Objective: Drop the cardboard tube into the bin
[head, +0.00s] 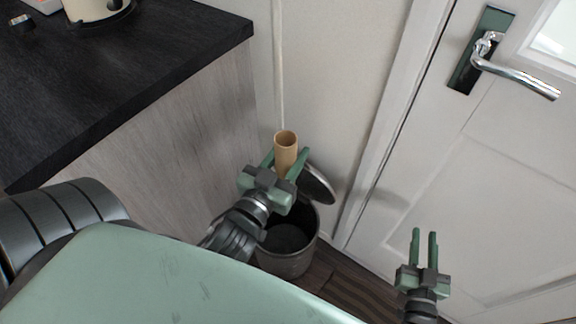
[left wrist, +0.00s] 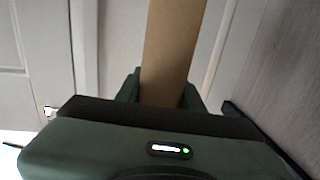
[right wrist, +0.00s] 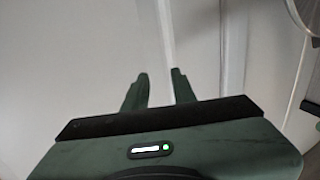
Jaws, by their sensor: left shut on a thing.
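The tan cardboard tube (head: 286,143) stands roughly upright between the fingers of my left gripper (head: 286,160), which is shut on it. The tube also fills the middle of the left wrist view (left wrist: 172,50), between the fingers. The dark metal bin (head: 287,262) stands on the floor below the left gripper, with its lid (head: 320,186) tilted up at the back. The bin's dark inside shows below the gripper; the gripper and wrist hide part of the rim. My right gripper (head: 425,236) is empty in front of the door, its fingers a little apart.
A black worktop (head: 130,70) on a wood-grain cabinet (head: 170,140) stands left of the bin. A white door (head: 470,190) with a metal handle (head: 515,78) is at the right. A cream appliance (head: 92,8) sits on the worktop. A wall closes the space behind the bin.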

